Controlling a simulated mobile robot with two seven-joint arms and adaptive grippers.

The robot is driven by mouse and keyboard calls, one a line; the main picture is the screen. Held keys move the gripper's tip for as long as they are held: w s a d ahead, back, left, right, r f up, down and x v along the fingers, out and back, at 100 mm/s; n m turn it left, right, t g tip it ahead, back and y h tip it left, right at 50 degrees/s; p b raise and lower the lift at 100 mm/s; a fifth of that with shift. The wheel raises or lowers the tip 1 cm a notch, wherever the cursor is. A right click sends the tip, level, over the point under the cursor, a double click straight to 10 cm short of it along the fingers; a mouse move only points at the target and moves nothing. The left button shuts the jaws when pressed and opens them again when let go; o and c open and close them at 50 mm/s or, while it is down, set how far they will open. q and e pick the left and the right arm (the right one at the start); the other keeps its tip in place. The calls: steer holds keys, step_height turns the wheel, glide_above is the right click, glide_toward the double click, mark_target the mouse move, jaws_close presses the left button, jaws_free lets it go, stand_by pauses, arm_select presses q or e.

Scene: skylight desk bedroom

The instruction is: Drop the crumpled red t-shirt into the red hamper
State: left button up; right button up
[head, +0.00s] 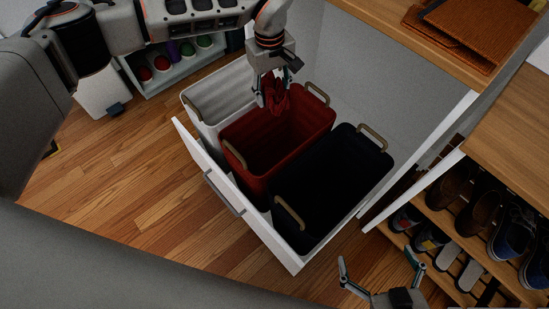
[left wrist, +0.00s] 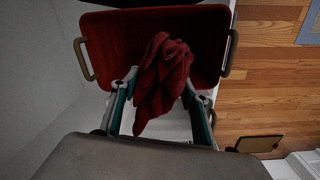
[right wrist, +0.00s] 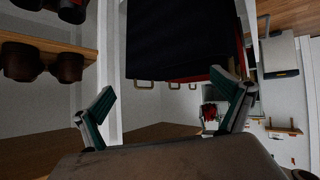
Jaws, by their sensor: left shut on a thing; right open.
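The crumpled red t-shirt (head: 276,97) is in my left gripper (head: 272,88), whose fingers are shut on it. It hangs over the back part of the red hamper (head: 248,128), near the edge by the white hamper. In the left wrist view the t-shirt (left wrist: 163,78) bunches between the fingertips (left wrist: 158,100), with the open red hamper (left wrist: 110,40) beyond it. The red hamper looks empty where its inside shows. My right gripper (head: 382,275) is open and empty, low in front of the shoe shelf; its spread fingers (right wrist: 165,110) show in the right wrist view.
The red hamper stands between a white hamper (head: 195,105) and a black hamper (head: 345,135) in a pulled-out white drawer (head: 240,205). A shelf with shoes (head: 470,215) is at the right. Wooden floor (head: 110,180) is clear at the left.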

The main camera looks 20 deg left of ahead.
arm_select(q)
step_height(320, 180, down, 4)
steer(key=shift+s+f+b, duration=0.1)
steer(key=shift+s+b, duration=0.05)
steer(key=shift+b, duration=0.55)
steer(key=shift+f+b, duration=0.35)
steer(key=shift+f, duration=0.35)
steer(key=o, duration=1.2)
steer(key=shift+o, duration=0.2)
arm_select(e)
steer(key=shift+w+a+r+m+y, duration=0.15)
steer(key=shift+w+a+r, duration=0.15)
steer(key=shift+a, duration=0.3)
steer(key=shift+w+a+r+m+y, duration=0.2)
steer(key=shift+a+r, duration=0.15)
steer(key=shift+a, duration=0.25)
